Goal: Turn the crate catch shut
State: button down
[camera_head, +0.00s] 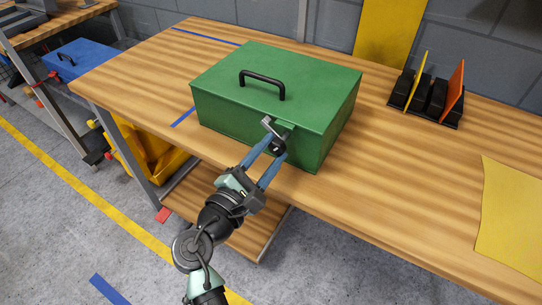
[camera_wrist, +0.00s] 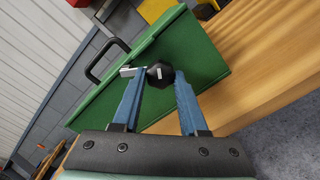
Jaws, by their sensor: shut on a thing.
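A green crate (camera_head: 222,110) with a black handle on its lid stands on the wooden workbench, lid down. In the wrist view my gripper (camera_wrist: 158,84) is shut on the knob. The fingers partly hide the catch.
The workbench (camera_head: 400,180) has free room right of the crate. A black rack (camera_head: 430,100) with yellow and orange dividers stands at the back right. A yellow sheet (camera_head: 510,215) lies at the right edge. Blue tape marks the bench on the left.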

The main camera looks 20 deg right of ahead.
jog(key=m+b, duration=0.3)
jog(key=m, duration=0.2)
jog(key=shift+f+m, duration=0.15)
jog(key=shift+m, duration=0.15)
jog(key=m+b, duration=0.4)
jog(key=m, duration=0.1)
jog(key=shift+r, duration=0.2)
jog(key=shift+m, duration=0.3)
jog(key=shift+c, duration=2.2)
grip_release()
jog(key=shift+r, duration=0.1)
jog(key=v, duration=1.3)
